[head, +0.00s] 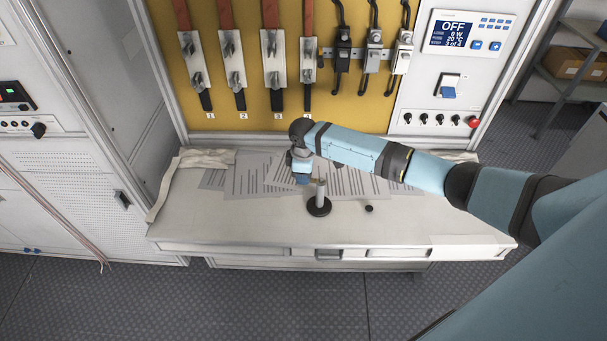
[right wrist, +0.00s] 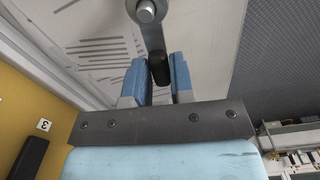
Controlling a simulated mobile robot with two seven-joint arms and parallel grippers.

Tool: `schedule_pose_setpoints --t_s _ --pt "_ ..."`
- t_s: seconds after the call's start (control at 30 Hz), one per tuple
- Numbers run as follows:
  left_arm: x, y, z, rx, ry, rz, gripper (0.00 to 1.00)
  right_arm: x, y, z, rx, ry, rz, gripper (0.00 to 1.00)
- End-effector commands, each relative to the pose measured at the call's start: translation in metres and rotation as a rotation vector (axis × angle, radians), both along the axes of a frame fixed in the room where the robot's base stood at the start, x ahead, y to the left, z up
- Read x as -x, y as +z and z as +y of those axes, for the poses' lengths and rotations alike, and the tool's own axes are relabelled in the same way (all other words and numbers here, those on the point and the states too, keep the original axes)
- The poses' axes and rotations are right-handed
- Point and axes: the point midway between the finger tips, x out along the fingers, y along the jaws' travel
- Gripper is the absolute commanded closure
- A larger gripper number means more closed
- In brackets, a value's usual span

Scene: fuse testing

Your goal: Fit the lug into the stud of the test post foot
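My right gripper (head: 302,179) is over the workbench, just left of the top of the test post (head: 321,193). The post is a short grey upright on a round black foot (head: 319,208). In the right wrist view, my blue right fingers (right wrist: 161,80) are closed on the black end of the lug (right wrist: 159,66). The lug's grey metal part points away from the fingers. A round, bright stud or post top (right wrist: 146,12) lines up with its far end at the picture's upper edge. I cannot tell whether the lug is seated or above it. My left gripper is not in view.
Printed sheets (head: 240,181) lie on the white workbench (head: 240,225). A small black knob-like piece (head: 369,209) lies right of the post. A cloth (head: 207,159) lies at the back left. A yellow panel (head: 250,110) with switches stands behind. The bench's front left is clear.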

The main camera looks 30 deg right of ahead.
Motion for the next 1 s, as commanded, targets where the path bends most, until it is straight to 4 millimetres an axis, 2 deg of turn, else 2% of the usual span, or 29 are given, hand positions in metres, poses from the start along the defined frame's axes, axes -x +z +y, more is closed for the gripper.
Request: schedule_pose_setpoints --t_s 0.03,0.1,0.47,0.57,1.0 --pt "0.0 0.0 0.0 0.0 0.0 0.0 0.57 0.0 0.0 0.0 0.0 0.0 0.0 0.66" --pt "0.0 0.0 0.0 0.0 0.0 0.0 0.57 0.0 0.0 0.0 0.0 0.0 0.0 0.52" --pt "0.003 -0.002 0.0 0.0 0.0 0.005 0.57 -0.001 0.006 0.0 0.0 0.0 -0.003 0.52" --pt "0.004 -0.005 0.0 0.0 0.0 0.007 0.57 -0.001 0.019 0.0 0.0 0.0 -0.004 0.52" --pt "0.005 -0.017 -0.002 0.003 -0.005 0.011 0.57 -0.001 0.112 -0.001 0.001 0.0 -0.004 0.52"
